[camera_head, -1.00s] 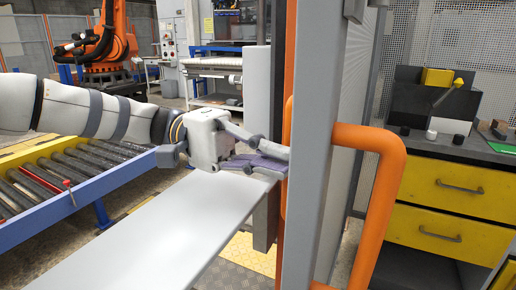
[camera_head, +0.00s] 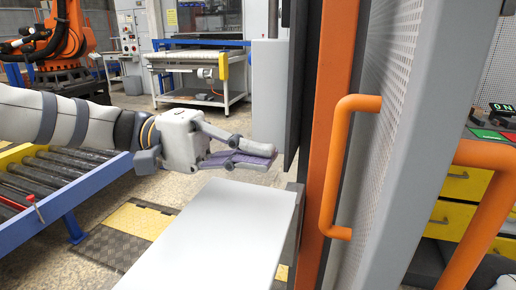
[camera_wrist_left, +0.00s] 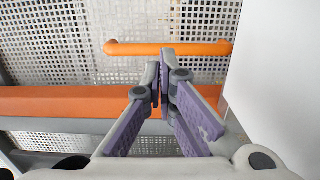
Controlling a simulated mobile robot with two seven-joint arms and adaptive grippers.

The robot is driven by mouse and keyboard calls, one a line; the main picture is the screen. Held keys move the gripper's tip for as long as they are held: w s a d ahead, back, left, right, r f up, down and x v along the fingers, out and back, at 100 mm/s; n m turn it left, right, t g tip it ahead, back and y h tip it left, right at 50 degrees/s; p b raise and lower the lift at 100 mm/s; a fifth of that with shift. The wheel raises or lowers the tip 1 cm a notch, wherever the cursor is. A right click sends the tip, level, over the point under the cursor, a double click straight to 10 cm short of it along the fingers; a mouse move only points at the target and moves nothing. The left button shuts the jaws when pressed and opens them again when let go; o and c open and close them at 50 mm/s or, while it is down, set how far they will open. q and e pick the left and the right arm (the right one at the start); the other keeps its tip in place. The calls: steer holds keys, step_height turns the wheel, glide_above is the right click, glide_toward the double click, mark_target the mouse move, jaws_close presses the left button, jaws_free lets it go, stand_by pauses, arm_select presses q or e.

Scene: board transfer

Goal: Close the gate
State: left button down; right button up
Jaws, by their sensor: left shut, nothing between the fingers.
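The gate shows in the head view as an orange-edged perforated panel (camera_head: 385,130) with an orange handle (camera_head: 345,165) on its near side. In the left wrist view, the perforated mesh (camera_wrist_left: 130,20) and an orange bar handle (camera_wrist_left: 165,48) lie beyond the fingers. My left gripper (camera_head: 275,153) is left of the gate, above the white board's far end. Its fingertips (camera_wrist_left: 163,82) are together with nothing between them. They seem apart from the handle, though they overlap its lower edge in the wrist view. My right gripper is not visible.
A white board (camera_head: 215,235) extends from the bottom up to near the gate's edge. A roller conveyor (camera_head: 70,180) with a blue rail stands at left. A thick orange tube (camera_head: 480,215) is at right, before yellow drawers (camera_head: 465,185). A table (camera_head: 200,62) stands behind.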

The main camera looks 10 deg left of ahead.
mark_target(331, 169)
arm_select(q)
steer(key=p+x, duration=0.1)
steer(key=x, duration=0.5)
steer(key=shift+s+d+r, duration=0.1)
steer(key=shift+s+d, duration=0.05)
steer(key=shift+d, duration=0.25)
steer(key=shift+s+d, duration=0.1)
steer(key=shift+s, duration=0.05)
stand_by(0.6)
steer(key=shift+s, duration=0.2)
stand_by(0.5)
